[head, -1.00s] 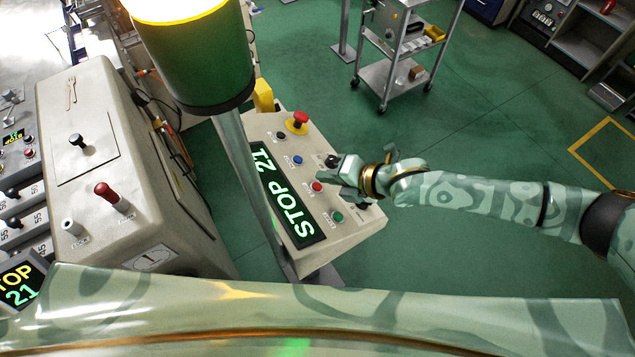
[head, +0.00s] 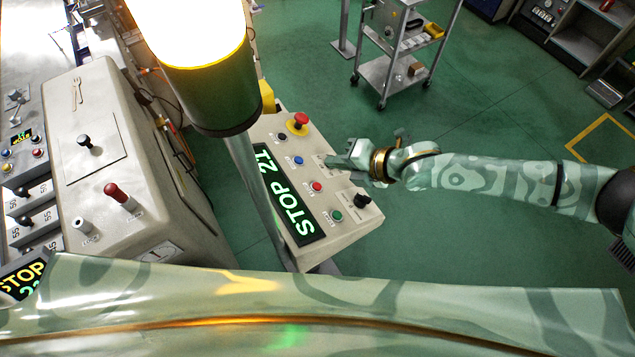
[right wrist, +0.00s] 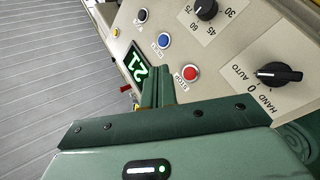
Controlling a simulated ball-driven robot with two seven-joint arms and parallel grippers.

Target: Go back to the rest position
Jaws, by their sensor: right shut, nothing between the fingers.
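My right gripper (head: 338,158) is at the right edge of the control panel (head: 352,226) in the head view, over or just beyond its edge. Its arm comes in from the right. The gripper is shut and empty. In the right wrist view its green fingers (right wrist: 158,88) lie side by side, with a red button (right wrist: 190,72), a blue button (right wrist: 164,40) and a black rotary switch (right wrist: 279,75) behind them. I cannot tell how far the fingers are from the panel. My left gripper does not show in any view.
The panel bears a display (head: 290,205) reading STOP 21 and a red emergency button (head: 298,122). A signal lamp on a pole (head: 205,85) stands in front. A beige machine (head: 110,165) is at left. A trolley (head: 392,75) is at the back.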

